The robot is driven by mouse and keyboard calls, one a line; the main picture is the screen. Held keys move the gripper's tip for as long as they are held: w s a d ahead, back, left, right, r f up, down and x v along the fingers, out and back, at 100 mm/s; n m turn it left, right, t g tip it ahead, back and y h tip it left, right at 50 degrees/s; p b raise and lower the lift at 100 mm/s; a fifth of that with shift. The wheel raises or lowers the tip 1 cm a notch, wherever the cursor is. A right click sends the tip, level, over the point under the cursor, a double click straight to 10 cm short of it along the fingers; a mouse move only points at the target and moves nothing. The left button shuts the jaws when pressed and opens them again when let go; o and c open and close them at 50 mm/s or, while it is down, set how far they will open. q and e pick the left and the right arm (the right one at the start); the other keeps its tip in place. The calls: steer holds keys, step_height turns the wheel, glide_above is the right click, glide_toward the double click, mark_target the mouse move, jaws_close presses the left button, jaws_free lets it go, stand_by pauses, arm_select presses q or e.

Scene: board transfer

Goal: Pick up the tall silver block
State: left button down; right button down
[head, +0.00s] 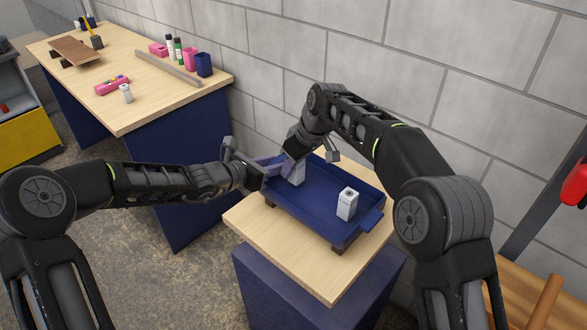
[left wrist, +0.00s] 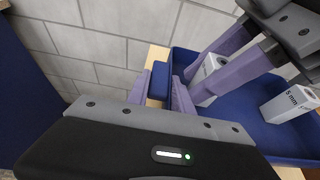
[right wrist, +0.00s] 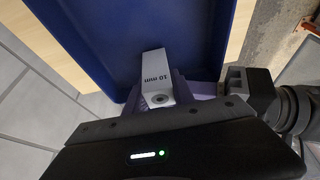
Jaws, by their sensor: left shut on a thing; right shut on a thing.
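A silver block marked "10 mm" (right wrist: 156,78) is between the purple fingers of my right gripper (head: 290,164), which is shut on it. The block also shows in the head view (head: 298,175), upright inside the blue tray (head: 308,221); I cannot tell if it touches the tray floor. A second silver block marked "5 mm" (head: 347,204) stands free in the tray, and shows at the right of the left wrist view (left wrist: 290,104). My left gripper (head: 263,165) is shut on the tray's left handle (left wrist: 160,82); its grip is partly hidden.
The tray rests on a small wooden-topped stand (head: 262,240) against the block wall. A longer workbench (head: 160,95) at the back left holds a small silver block (head: 126,93), a pink case (head: 112,86), bottles and cups. Bare floor lies between them.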

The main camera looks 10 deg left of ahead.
step_height(320, 180, up, 9)
steer(key=shift+r, duration=0.1)
stand_by(0.7)
arm_select(q)
steer(key=c, duration=1.1)
jaws_free()
steer(key=shift+o, duration=0.2)
steer(key=v, duration=1.2)
steer(key=shift+a+f, duration=0.1)
